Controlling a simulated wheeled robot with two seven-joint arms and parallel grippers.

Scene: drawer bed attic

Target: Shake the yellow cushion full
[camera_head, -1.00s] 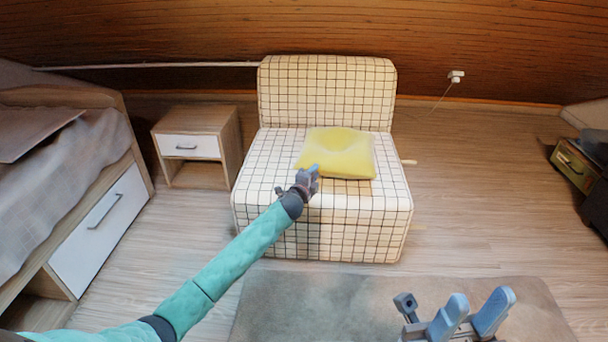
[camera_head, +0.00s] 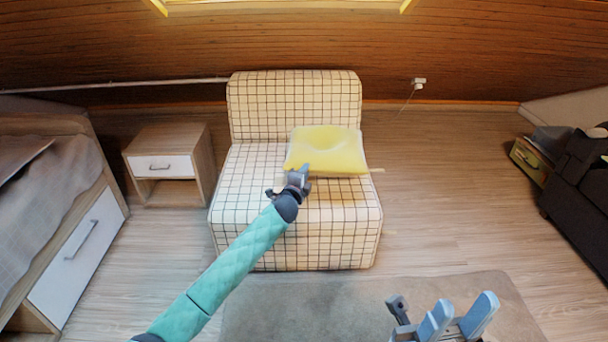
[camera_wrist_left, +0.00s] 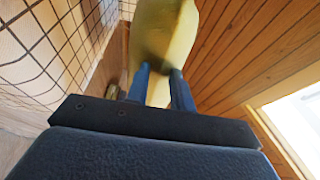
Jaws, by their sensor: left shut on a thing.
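The yellow cushion (camera_head: 328,148) shows above the seat of the checked armchair (camera_head: 240,190), with a dip in its middle. My left gripper (camera_head: 298,176) is at the cushion's near left corner and is shut on it. In the left wrist view the cushion (camera_wrist_left: 160,30) extends away from between the two blue fingers (camera_wrist_left: 158,84). The fingertips are partly hidden by the cushion. A shadow lies on the seat at the right. My right gripper (camera_head: 458,318) is at the bottom right, its blue fingers apart and nothing between them.
A small nightstand (camera_head: 165,165) stands left of the armchair. A bed with a drawer (camera_head: 78,260) is at the far left. A dark piece of furniture (camera_head: 582,190) stands at the right. A grey rug (camera_head: 300,305) lies in front, with free floor to the right.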

